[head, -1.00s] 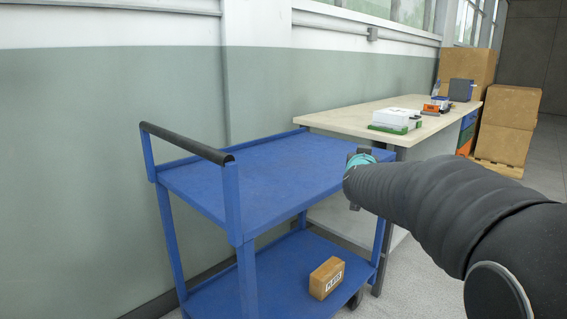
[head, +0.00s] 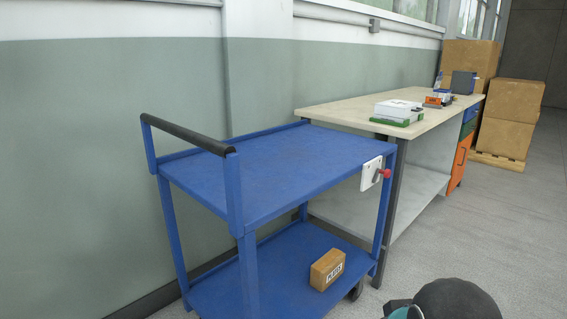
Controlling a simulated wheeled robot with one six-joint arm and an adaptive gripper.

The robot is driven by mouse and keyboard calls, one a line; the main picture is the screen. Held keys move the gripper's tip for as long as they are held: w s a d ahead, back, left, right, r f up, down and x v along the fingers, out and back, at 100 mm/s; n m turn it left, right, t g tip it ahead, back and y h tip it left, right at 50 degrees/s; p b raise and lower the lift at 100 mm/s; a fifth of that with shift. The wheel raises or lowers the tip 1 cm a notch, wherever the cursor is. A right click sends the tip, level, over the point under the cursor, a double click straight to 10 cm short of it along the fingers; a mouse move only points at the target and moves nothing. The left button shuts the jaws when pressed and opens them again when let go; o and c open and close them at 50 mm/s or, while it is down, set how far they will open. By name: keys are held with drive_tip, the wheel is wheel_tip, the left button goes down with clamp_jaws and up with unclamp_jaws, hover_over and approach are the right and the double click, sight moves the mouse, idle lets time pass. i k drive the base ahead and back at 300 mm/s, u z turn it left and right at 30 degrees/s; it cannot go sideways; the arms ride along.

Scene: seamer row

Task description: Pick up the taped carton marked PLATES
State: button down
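A small brown carton (head: 327,269) with a white label sits on the lower shelf of the blue cart, near its right end. The label's print is small but seems to read PLATES. In the head view, part of my dark arm with a teal band shows at the bottom edge, right of the cart. My gripper's fingers are out of the frame. The carton stands apart from my arm and is fully visible.
The blue cart (head: 270,172) has a bare upper shelf above the carton, a black handle at left and a white plate with a red knob (head: 384,173). A workbench (head: 345,115) stands behind it, holding white boxes (head: 398,109). Large cartons (head: 508,118) stand at back right. Floor at right is clear.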

sight(326, 271)
drive_tip(key=k, duration=0.5)
drive_tip(key=z, duration=1.05)
drive_tip(key=i, duration=1)
drive_tip(key=u, duration=2.4)
